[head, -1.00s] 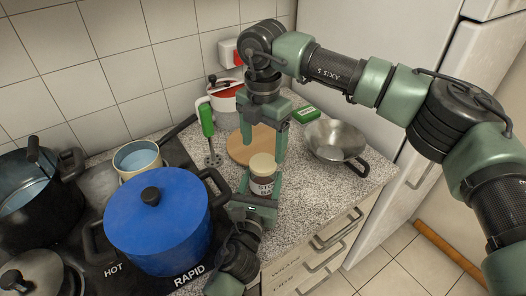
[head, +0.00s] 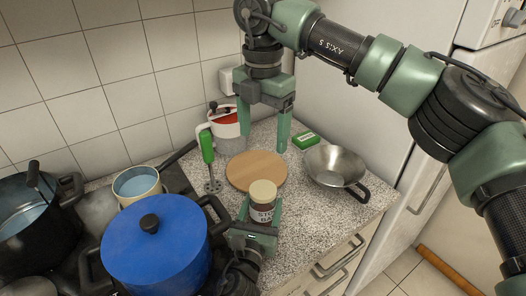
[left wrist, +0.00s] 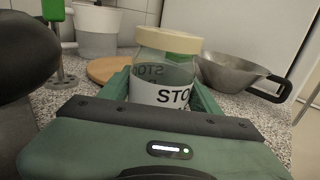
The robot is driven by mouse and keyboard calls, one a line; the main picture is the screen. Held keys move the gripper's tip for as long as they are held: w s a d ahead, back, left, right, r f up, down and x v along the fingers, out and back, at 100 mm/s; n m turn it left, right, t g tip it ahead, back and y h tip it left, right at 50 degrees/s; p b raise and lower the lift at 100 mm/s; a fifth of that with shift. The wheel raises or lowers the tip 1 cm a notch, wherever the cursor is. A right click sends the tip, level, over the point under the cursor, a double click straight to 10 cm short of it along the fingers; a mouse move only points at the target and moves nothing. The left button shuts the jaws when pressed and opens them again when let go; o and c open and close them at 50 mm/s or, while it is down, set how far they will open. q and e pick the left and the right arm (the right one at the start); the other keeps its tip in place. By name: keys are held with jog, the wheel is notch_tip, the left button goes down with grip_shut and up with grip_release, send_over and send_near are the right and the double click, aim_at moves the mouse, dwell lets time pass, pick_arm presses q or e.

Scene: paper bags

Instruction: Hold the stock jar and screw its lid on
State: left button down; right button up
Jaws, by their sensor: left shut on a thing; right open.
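The stock jar (head: 262,212) is clear with a white label and stands upright on the speckled counter. Its cream lid (head: 263,190) sits on the mouth; I cannot tell how tightly. In the left wrist view the jar (left wrist: 160,93) is close in front, with the lid (left wrist: 168,40) on top. My left gripper (head: 258,220) is shut around the jar's lower body, one finger on each side. My right gripper (head: 264,143) is open and empty, pointing down, raised above and behind the jar, apart from the lid.
A round wooden board (head: 256,170) lies behind the jar. A metal pan (head: 335,165) is to the right, with a green box (head: 305,140) behind it. A green-handled blender (head: 208,150) stands left. A large blue pot (head: 153,245) sits on the stove close to my left arm.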

jog(key=shift+r, duration=1.6)
pick_arm(q)
jog(key=shift+c, duration=1.3)
grip_release()
jog(key=shift+s, duration=0.1)
jog(key=v, duration=1.1)
jog(key=shift+s+a, duration=0.15)
jog(key=shift+s, duration=0.25)
